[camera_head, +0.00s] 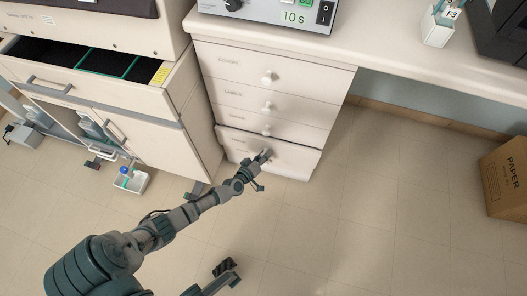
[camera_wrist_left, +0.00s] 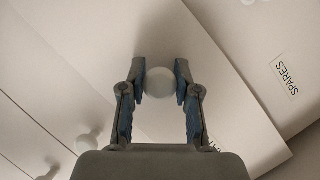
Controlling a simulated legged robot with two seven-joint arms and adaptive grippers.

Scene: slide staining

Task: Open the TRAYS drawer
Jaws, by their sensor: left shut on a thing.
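The white drawer unit (camera_head: 345,87) stands under the worktop, with several drawers one above another, each with a round knob. In the left wrist view, my left gripper (camera_wrist_left: 159,84) is shut on the round white knob (camera_wrist_left: 159,86), with one blue-padded finger on each side. The drawer's own label (camera_wrist_left: 213,147) is mostly hidden behind the gripper. The SPARES label (camera_wrist_left: 287,75) is on the neighbouring drawer. A dark end part, seemingly my right gripper (camera_head: 225,268), shows at the bottom.
A cabinet (camera_head: 150,125) with an open top drawer (camera_head: 90,62) stands at the left. A small white tray (camera_head: 137,183) lies on the floor there. A PAPER carton (camera_head: 508,177) stands at the far right. The floor before the drawer unit is clear.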

